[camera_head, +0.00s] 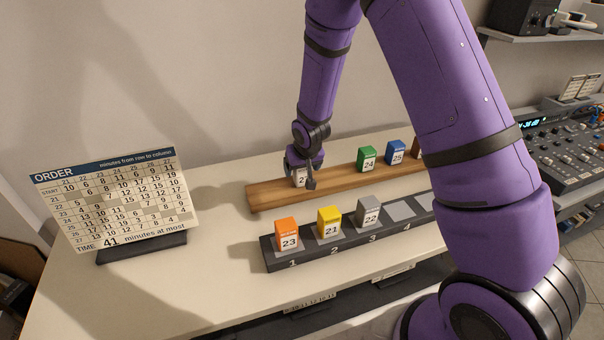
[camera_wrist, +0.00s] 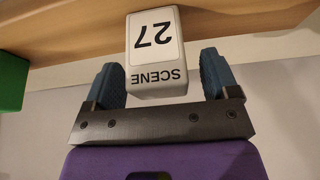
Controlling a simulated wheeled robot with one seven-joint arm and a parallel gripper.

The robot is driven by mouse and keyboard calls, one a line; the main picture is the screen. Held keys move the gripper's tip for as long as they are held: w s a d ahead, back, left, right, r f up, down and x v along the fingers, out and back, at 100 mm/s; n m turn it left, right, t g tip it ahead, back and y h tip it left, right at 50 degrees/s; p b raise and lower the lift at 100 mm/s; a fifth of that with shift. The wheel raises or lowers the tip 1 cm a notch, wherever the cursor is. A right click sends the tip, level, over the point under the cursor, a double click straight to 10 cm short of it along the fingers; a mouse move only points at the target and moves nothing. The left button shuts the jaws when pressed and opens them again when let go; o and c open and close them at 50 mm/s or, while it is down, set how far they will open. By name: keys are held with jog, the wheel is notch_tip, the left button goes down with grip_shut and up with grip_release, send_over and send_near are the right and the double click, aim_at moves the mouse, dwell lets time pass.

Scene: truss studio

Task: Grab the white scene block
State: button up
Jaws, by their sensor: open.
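The white scene block (camera_wrist: 156,84) shows in the wrist view with the label "SCENE 27", upside down in the picture. In the head view the block (camera_head: 300,179) is partly hidden by my gripper (camera_head: 304,178). In the wrist view my gripper (camera_wrist: 162,82) is open, with one blue finger on each side of the block. A gap shows between the block and the right finger; the left finger is close to its side, and I cannot tell if it touches.
A green block (camera_head: 367,157) and a blue block (camera_head: 394,151) stand further right on the wooden strip. In front, a dark numbered rack (camera_head: 353,239) holds an orange block (camera_head: 287,234), a yellow block (camera_head: 329,222) and a grey block (camera_head: 368,210). An order board (camera_head: 118,200) stands left.

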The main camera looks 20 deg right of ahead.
jog(key=shift+w+f, duration=0.3)
jog(key=shift+f, duration=0.35)
jog(key=c, duration=1)
jog(key=shift+c, duration=0.2)
